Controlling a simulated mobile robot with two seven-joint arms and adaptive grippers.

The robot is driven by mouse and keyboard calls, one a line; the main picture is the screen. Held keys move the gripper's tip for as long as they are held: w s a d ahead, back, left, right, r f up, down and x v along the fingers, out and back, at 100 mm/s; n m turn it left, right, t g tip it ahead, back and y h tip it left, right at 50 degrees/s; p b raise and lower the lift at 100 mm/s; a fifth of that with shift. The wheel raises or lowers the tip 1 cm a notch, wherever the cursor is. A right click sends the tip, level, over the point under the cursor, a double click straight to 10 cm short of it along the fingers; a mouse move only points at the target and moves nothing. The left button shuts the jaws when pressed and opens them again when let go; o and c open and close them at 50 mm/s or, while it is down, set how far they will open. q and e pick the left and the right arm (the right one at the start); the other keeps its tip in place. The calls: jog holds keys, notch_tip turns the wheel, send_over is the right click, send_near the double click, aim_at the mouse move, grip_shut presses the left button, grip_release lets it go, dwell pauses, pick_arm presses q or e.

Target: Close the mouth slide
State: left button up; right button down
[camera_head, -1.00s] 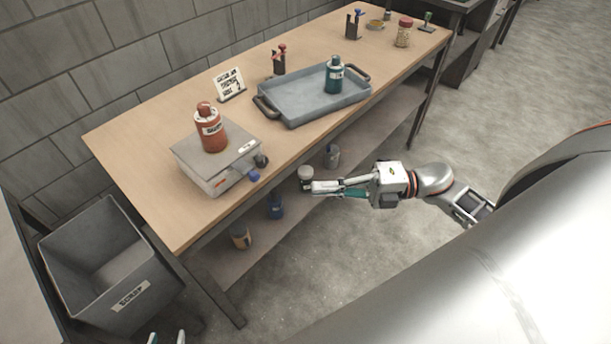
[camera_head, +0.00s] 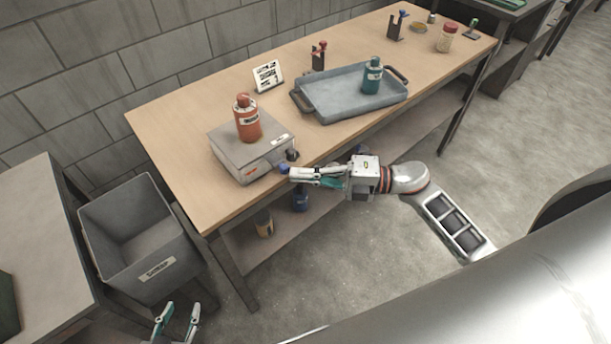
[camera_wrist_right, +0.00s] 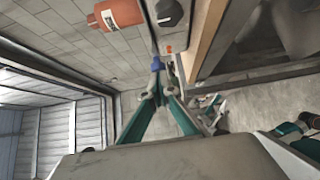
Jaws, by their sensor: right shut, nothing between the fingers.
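A grey box (camera_head: 235,153) like a bench scale stands at the table's near left, with a dark knob (camera_head: 292,155) and a small blue piece (camera_head: 284,168) at its front. I cannot tell whether the blue piece is the mouth slide; no other part reads clearly as one. My right gripper (camera_head: 293,174) is shut and empty, its tips close to the blue piece. In the right wrist view the blue piece (camera_wrist_right: 156,64) shows just beyond the tips (camera_wrist_right: 158,88), under the knob (camera_wrist_right: 171,12); contact is unclear. My left gripper (camera_head: 178,318) is open and empty at the lower left.
A red bottle (camera_head: 247,122) stands on the box. A grey tray (camera_head: 335,97) with a teal bottle (camera_head: 371,78) lies to its right. A sign (camera_head: 268,76) stands behind. A grey bin (camera_head: 135,240) stands left of the table. Floor in front is clear.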

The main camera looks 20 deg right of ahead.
aim_at(282, 163)
jog(key=w, duration=0.2)
jog(key=w+a, duration=0.1)
jog(key=shift+w+a+r+b, duration=0.1)
jog(key=shift+w+a+b, duration=0.05)
jog(key=shift+w+b, duration=0.25)
dwell(0.3)
